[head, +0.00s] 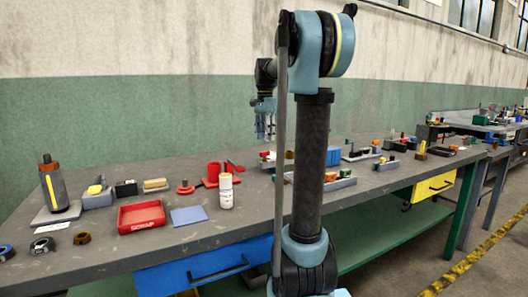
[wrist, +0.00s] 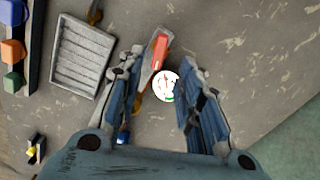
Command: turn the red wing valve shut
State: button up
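In the wrist view a red-orange bar (wrist: 159,50), which looks like the valve's wing, lies on a grey part between and just beyond my fingers. A white round dial (wrist: 167,86) with a red needle sits beside it, with a small brass-coloured piece partly hidden by the left finger. My gripper (wrist: 162,93) is open and empty, its two fingers spread either side of the dial. No contact with the red bar is clear. In the head view my gripper (head: 265,138) points down above the bench, and the valve under it cannot be made out behind my arm.
In the wrist view a grey ribbed tray (wrist: 82,56) lies at upper left, by coloured blocks. In the head view the grey bench (head: 150,255) holds a red tray (head: 142,227), a white bottle (head: 226,190), a red knob (head: 185,187) and a blue box (head: 333,156).

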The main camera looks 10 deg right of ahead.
aim_at(265, 155)
notch_tip(265, 155, down, 7)
jog(key=shift+r, duration=0.15)
dwell(0.4)
grip_shut()
